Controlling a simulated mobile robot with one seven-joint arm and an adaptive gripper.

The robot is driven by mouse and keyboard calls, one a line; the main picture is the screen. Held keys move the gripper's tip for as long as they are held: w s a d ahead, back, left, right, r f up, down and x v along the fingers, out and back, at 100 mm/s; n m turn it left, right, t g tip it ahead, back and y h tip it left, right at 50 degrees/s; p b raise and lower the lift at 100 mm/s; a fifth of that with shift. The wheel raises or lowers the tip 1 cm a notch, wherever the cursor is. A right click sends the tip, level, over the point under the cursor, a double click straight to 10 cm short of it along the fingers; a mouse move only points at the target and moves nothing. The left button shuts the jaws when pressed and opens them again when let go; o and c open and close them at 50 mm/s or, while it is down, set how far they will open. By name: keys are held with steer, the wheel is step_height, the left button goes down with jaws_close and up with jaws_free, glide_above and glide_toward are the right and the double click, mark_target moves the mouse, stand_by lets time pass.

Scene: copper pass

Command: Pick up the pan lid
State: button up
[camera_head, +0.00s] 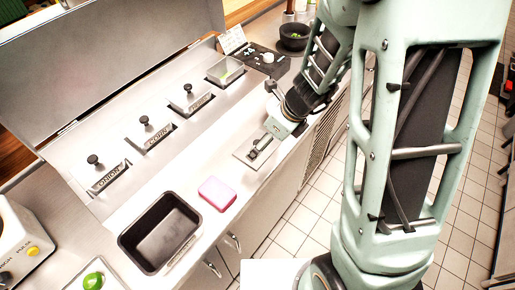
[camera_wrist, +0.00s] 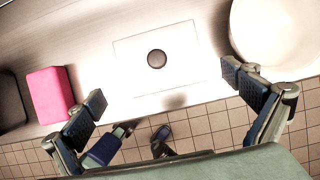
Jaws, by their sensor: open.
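The pan lid is a flat, pale rectangular plate with a round black knob. In the wrist view the lid (camera_wrist: 190,58) lies flat on the counter near its front edge, its knob (camera_wrist: 157,58) facing up at me. In the head view the lid (camera_head: 243,157) is partly hidden by my gripper (camera_head: 268,132). In the wrist view my gripper (camera_wrist: 163,88) is open and empty, its fingers spread wide on the tile-floor side of the knob. I see no contact with the lid.
A pink block (camera_head: 217,193) and an empty black pan (camera_head: 162,232) stand left of the lid. Several knobbed lids (camera_head: 145,121) sit in the counter behind. An uncovered pan (camera_head: 226,73) holds something green. A round white item (camera_wrist: 276,32) is close right of the lid.

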steer(key=b+x, duration=0.1)
steer(key=x, duration=0.3)
steer(key=shift+w+a+f, duration=0.2)
steer(key=shift+a, duration=0.1)
